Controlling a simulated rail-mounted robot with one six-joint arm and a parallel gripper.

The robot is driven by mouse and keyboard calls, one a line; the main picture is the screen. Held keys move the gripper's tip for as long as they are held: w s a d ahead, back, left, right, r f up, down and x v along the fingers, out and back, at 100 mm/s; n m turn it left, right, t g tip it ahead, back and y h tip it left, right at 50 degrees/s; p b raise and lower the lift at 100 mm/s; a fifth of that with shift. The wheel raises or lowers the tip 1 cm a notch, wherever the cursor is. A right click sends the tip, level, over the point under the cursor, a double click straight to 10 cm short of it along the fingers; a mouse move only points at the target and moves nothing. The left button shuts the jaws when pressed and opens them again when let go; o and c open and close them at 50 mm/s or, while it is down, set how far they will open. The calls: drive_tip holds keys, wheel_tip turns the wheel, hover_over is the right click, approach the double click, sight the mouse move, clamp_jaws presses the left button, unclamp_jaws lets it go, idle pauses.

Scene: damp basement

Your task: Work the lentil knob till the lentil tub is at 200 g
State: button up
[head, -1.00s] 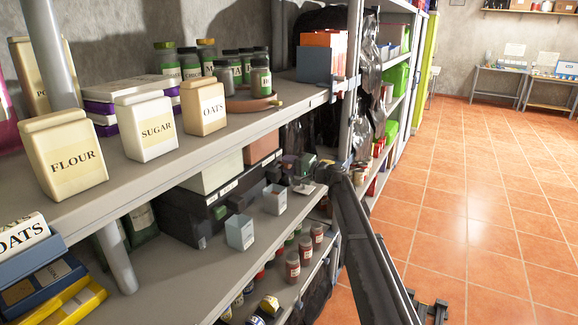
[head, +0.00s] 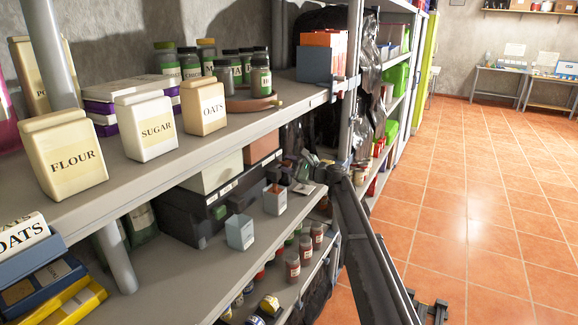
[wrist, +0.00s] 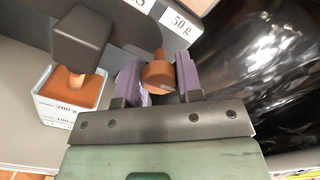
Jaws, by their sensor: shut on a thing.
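My gripper (wrist: 159,70) is shut on an orange-brown knob (wrist: 158,76), with a purple finger on each side of it. In the head view my gripper (head: 308,166) is on the middle shelf, small and partly hidden. Left of the knob in the wrist view is a dark spout (wrist: 82,38). An orange stream falls from it into a pale tub (wrist: 48,106) with 200 g and 100 g marks on its front. Orange lentils (wrist: 88,92) fill the visible inside; their exact height against the marks is unclear. The tub (head: 274,204) also shows in the head view.
A second pale tub (head: 240,232) stands nearer on the same shelf. A 50 g label (wrist: 180,24) is on the dark unit above the knob. Shiny black plastic (wrist: 270,70) is close on the right. Tiled floor (head: 470,190) at right is open.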

drive_tip(key=shift+m, duration=0.9)
drive_tip(key=o, duration=0.9)
drive_tip(key=shift+d, duration=0.1)
drive_tip(key=v, duration=1)
drive_tip(key=shift+s+d, duration=0.2)
drive_tip(key=shift+d, duration=0.1)
